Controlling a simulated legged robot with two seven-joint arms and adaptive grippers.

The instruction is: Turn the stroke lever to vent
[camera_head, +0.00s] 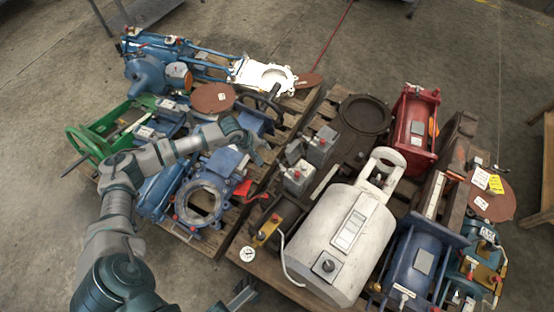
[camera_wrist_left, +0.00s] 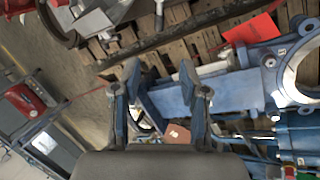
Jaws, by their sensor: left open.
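My left gripper (camera_head: 262,152) reaches in over the left pallet in the head view, above the blue valve parts. In the left wrist view its two fingers (camera_wrist_left: 160,72) stand apart with nothing held between them. A blue valve body with a round open flange (camera_head: 202,202) lies beside it, with a red lever or tag (camera_head: 243,188) at its right; the red piece also shows in the left wrist view (camera_wrist_left: 252,28). A yellow block with small fittings (camera_head: 268,228) sits on the right pallet. I cannot tell which part is the stroke lever. My right gripper is not in view.
The right pallet holds a large white cylinder (camera_head: 338,240), a red actuator (camera_head: 412,128), a blue actuator (camera_head: 415,260) and grey boxes (camera_head: 320,145). A green handwheel unit (camera_head: 112,130) stands at left. A narrow gap separates the pallets; concrete floor lies around them.

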